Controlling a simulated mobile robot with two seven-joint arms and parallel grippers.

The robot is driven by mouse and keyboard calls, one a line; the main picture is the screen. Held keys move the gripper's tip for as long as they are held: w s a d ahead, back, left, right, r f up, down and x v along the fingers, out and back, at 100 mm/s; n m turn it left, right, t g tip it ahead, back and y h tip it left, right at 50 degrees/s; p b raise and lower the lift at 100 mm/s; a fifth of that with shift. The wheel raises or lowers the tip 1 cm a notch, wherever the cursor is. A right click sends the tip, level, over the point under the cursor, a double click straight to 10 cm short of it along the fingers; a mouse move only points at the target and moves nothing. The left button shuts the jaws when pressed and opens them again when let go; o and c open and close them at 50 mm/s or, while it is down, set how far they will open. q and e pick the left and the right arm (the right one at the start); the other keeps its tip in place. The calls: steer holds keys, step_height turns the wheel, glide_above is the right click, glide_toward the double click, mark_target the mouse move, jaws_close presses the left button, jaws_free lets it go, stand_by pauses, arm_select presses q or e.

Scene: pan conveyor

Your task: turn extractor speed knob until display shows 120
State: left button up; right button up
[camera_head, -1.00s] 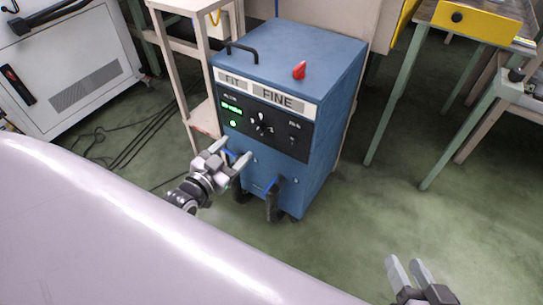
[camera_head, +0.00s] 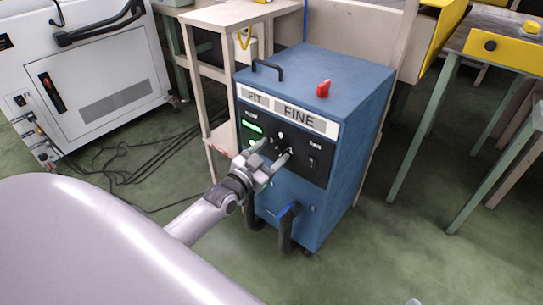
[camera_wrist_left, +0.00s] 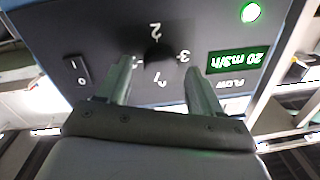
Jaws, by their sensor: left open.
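The blue extractor (camera_head: 335,95) stands on the floor, with a dark control panel on its front. In the left wrist view, turned upside down, the dark speed knob (camera_wrist_left: 158,55) sits among printed numerals. The green lit display (camera_wrist_left: 238,57) seems to read 20 m3/h; it also shows in the head view (camera_head: 252,127), too small to read. My left gripper (camera_head: 274,148) is open at the panel, its fingers (camera_wrist_left: 158,68) on either side of the knob with visible gaps. Contact cannot be told. Only a tip of my right gripper (camera_head: 413,302) shows at the bottom edge.
A red item (camera_head: 323,88) and a black handle (camera_head: 266,68) are on the extractor's top. A hose (camera_head: 286,228) hangs at its front. A wooden stand (camera_head: 212,85) is close on the left; cables lie on the floor.

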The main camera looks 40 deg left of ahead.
arm_select(q)
steer(key=shift+w, duration=0.25)
steer(key=c, duration=1.1)
steer(key=shift+o, duration=0.2)
